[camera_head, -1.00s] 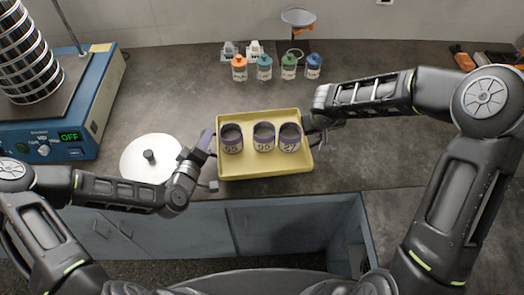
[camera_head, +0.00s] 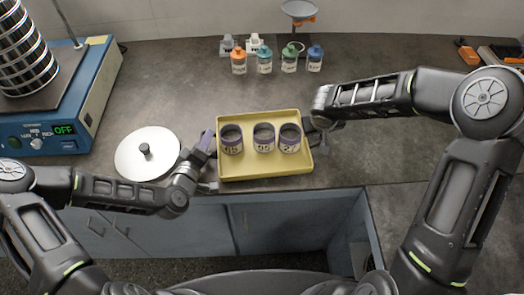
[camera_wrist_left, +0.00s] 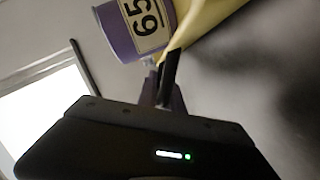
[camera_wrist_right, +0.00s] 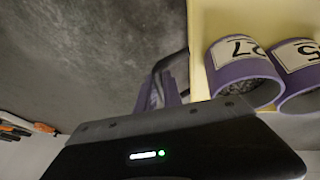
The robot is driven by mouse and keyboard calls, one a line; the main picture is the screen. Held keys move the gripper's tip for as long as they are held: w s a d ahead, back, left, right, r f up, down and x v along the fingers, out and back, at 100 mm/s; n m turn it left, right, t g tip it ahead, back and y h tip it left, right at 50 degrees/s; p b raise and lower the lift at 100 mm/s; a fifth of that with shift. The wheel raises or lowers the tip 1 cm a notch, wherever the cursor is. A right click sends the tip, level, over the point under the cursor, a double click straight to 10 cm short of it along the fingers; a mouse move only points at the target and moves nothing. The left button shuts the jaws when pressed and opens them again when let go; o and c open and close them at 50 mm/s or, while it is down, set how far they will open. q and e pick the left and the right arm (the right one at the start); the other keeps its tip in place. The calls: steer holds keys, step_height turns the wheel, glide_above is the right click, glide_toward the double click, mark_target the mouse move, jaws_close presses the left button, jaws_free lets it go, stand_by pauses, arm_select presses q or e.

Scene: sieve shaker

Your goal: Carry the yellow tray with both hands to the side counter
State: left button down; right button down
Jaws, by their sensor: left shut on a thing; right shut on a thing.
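The yellow tray (camera_head: 262,173) is held level between my two grippers near the counter's front edge. Three purple-rimmed jars (camera_head: 263,137) with number labels stand in it in a row. My left gripper (camera_head: 212,150) is shut on the tray's left wall; in the left wrist view its finger is beside the tray (camera_wrist_left: 205,18) and a jar (camera_wrist_left: 140,28) marked 65. My right gripper (camera_head: 310,130) is shut on the tray's right wall; the right wrist view shows the tray (camera_wrist_right: 199,60) and a jar (camera_wrist_right: 240,75) marked 27. I cannot tell the tray's height over the counter.
A white round lid (camera_head: 147,160) lies left of the tray. The blue shaker base (camera_head: 85,100) with a sieve stack (camera_head: 25,55) stands at the left. Several small bottles (camera_head: 264,62) and a funnel stand (camera_head: 300,12) are at the back.

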arm_select(q)
steer(key=shift+f+b, duration=0.3)
steer(key=shift+f, duration=0.25)
arm_select(e)
steer(key=shift+f, duration=0.55)
arm_select(q)
steer(key=c, duration=1.5)
jaws_free()
steer(key=shift+r, duration=0.1)
arm_select(e)
steer(key=c, duration=1.5)
jaws_free()
steer(key=shift+r, duration=0.15)
arm_select(q)
steer(key=shift+s, duration=0.1)
steer(key=v, duration=0.7)
steer(key=shift+s, duration=0.2)
arm_select(e)
steer(key=v, duration=1.2)
